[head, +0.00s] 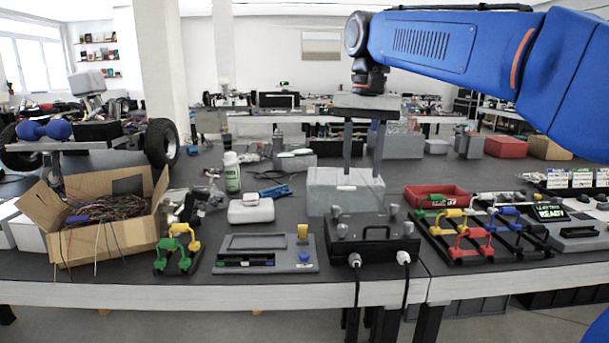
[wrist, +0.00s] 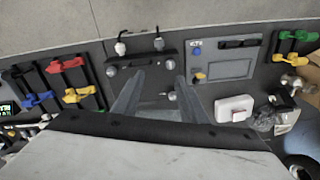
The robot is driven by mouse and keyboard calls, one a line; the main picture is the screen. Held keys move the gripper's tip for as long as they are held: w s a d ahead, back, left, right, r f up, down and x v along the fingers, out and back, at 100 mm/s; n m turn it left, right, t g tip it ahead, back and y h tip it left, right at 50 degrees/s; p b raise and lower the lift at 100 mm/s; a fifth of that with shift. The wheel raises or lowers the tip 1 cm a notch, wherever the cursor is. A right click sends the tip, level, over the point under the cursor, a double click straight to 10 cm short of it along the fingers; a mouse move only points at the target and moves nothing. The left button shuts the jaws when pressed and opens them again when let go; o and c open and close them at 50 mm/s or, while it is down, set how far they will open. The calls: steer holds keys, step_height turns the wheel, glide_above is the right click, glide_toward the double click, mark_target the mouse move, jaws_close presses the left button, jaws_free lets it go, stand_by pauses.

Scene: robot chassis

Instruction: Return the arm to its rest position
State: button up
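My blue arm (head: 450,50) reaches in from the upper right in the head view, stretched out over the workbench. My gripper (head: 362,165) hangs from its end with two grey fingers pointing down. In the wrist view my gripper (wrist: 156,80) shows its two fingers spread apart with nothing held between them. The fingertips appear over a grey block (head: 325,197) on the bench; whether they touch it I cannot tell. The rest position is not marked in either view.
A black box with knobs (head: 372,240) stands at the bench's front edge, cables hanging down. A grey panel (head: 265,262), a cardboard box of wires (head: 130,238), a red bin (head: 455,195) and racks of coloured clips (head: 480,240) crowd the bench. The air above is mostly clear.

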steer(key=s+d+f+n+t, duration=0.1)
steer(key=s+d+f, duration=0.3)
steer(key=s+f, duration=0.4)
steer(key=s+d+f+n+t, duration=0.1)
steer(key=s+d+f, duration=0.4)
steer(key=s+f, duration=0.4)
steer(key=s+d+f+n+t, duration=0.1)
steer(key=s+d+f, duration=0.3)
steer(key=s+f, duration=0.4)
step_height(320, 180, down, 4)
steer(key=shift+s+d+f+t, duration=0.2)
steer(key=shift+d+t, duration=0.1)
steer(key=shift+t, duration=0.3)
steer(key=shift+r, duration=0.1)
